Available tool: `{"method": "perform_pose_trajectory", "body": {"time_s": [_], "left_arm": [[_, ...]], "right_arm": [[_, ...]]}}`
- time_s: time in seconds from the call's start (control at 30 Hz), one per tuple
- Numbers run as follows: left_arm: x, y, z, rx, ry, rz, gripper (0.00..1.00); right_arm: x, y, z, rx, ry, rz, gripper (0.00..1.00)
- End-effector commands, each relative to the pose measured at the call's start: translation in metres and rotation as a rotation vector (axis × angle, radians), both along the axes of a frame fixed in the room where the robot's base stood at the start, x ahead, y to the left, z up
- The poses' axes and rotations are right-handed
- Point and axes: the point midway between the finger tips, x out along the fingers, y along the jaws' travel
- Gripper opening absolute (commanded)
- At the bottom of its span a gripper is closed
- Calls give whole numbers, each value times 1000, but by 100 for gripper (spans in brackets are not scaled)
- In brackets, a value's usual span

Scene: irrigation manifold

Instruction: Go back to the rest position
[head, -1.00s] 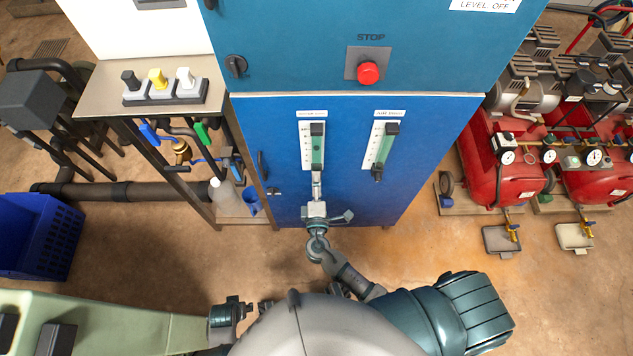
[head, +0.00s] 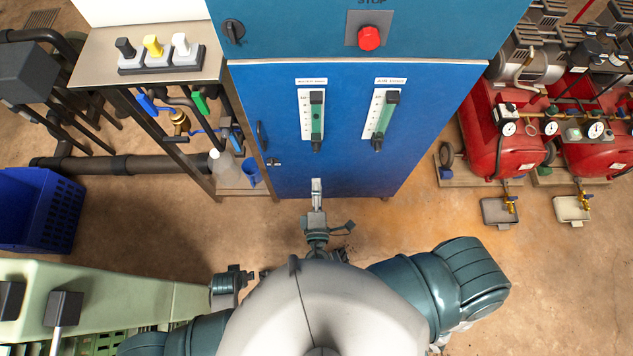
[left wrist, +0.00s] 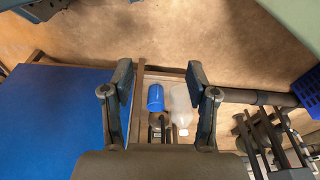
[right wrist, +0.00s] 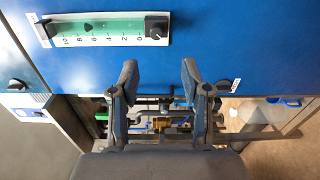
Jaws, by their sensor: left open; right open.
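My right gripper (head: 316,186) is in front of the lower part of the blue cabinet (head: 290,180), below the left gauge (head: 311,115) and apart from it. In the right wrist view its two fingers (right wrist: 158,80) are spread with nothing between them, and a green gauge (right wrist: 110,30) with a black knob lies beyond them. My left gripper (head: 256,274) is low in the head view, close to my body. In the left wrist view its fingers (left wrist: 159,85) are spread and empty, with a blue cup (left wrist: 155,97) and a pale bottle (left wrist: 183,110) beyond.
A second gauge (head: 381,115) and a red stop button (head: 369,38) are on the cabinet. A metal bench (head: 90,65) with three switches stands left. Red tanks (head: 497,150) stand right, a blue crate (head: 35,210) far left. A green surface (head: 110,290) is at lower left.

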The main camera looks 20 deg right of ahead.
Motion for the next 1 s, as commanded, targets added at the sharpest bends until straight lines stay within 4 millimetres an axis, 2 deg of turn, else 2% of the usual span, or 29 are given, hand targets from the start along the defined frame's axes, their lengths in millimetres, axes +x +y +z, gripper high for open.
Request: {"method": "perform_pose_trajectory", "body": {"time_s": [0.43, 0.53, 0.57, 0.67, 0.77, 0.8, 0.9, 1.0], "left_arm": [[0, 0, 0, 0, -1, 0, 59], [1, 0, 2, -1, -5, -1, 59], [1, 0, 1, -1, -6, -1, 59], [-5, 1, -16, 2, 9, -1, 59], [-9, 1, -29, 2, 14, -3, 59], [-11, 2, -35, 3, 16, -4, 59], [-18, 2, -50, 3, 21, -6, 59], [-26, 3, -63, 4, 26, -8, 59]], "right_arm": [[1, -1, -1, 2, 4, -1, 47], [1, -8, -17, 29, 52, -14, 47], [1, -12, -26, 46, 82, -23, 47], [-3, -34, -77, 150, 238, -75, 47], [-25, -64, -148, 324, 451, -175, 47], [-39, -75, -176, 409, 536, -226, 47], [-80, -97, -235, 636, 717, -367, 47], [-122, -108, -276, 863, 845, -514, 47]]}}
